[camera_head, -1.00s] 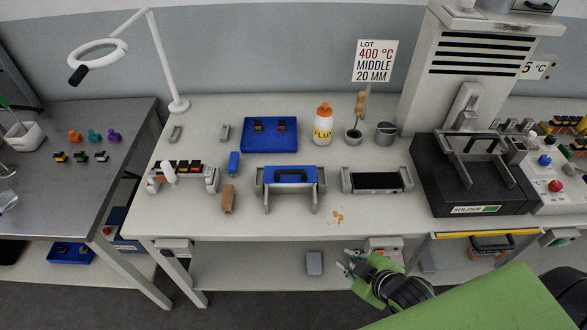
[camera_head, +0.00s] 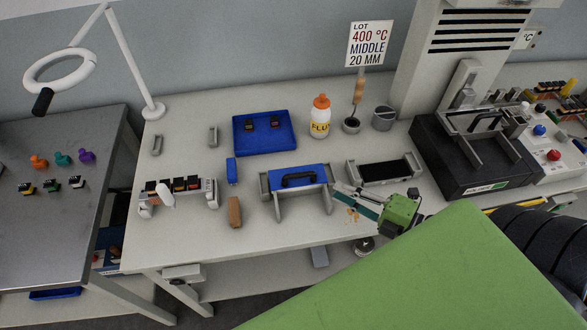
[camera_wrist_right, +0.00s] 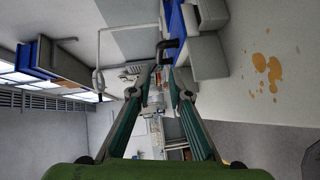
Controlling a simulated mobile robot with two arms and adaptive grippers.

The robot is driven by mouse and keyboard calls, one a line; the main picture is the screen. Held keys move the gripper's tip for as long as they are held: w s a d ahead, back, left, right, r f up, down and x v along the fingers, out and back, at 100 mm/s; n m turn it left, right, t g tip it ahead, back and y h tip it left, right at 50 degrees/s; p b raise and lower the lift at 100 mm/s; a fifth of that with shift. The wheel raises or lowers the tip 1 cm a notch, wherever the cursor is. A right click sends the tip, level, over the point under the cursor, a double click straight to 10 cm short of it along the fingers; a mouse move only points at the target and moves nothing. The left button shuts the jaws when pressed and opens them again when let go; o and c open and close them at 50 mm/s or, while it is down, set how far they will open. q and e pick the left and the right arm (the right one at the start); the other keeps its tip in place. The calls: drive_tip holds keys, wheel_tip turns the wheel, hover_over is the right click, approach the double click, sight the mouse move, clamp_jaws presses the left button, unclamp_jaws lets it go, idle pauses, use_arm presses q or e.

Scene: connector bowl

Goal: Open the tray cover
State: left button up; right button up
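The tray cover (camera_head: 290,178) is a blue lid with a black handle (camera_head: 298,180), resting on a grey fixture with legs (camera_head: 324,200) in the middle of the table. My right gripper (camera_head: 342,190) is just right of this fixture, its fingers pointing left towards it. In the right wrist view the two teal-lined fingers (camera_wrist_right: 161,78) are apart with nothing held between them. The black handle (camera_wrist_right: 167,46) shows beyond the fingertips there, beside the blue cover (camera_wrist_right: 176,22). My left gripper is not in view.
A grey holder with a black top (camera_head: 386,171) stands close behind my right gripper. Orange spots (camera_head: 353,214) lie on the table below the fingers. A blue tray (camera_head: 264,147), a flux bottle (camera_head: 320,118) and a brown block (camera_head: 235,212) stand nearby.

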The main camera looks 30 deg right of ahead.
sight(303, 173)
drive_tip(key=x, duration=0.5)
drive_tip(key=shift+w+a+p, duration=0.1)
drive_tip(key=shift+w+p, duration=0.3)
drive_tip(key=x, duration=0.3)
drive_tip(key=shift+w+a+p, duration=0.2)
drive_tip(key=shift+p, duration=0.1)
drive_tip(key=shift+x, duration=1)
drive_tip(key=shift+w+a+f, duration=0.15)
drive_tip(key=shift+w+a, duration=0.15)
drive_tip(key=shift+w, duration=0.2)
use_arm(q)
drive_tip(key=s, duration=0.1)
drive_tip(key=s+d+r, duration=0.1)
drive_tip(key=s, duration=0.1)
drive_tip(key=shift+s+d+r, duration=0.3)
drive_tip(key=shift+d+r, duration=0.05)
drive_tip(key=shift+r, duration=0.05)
use_arm(e)
drive_tip(key=shift+w, duration=0.1)
clamp_jaws()
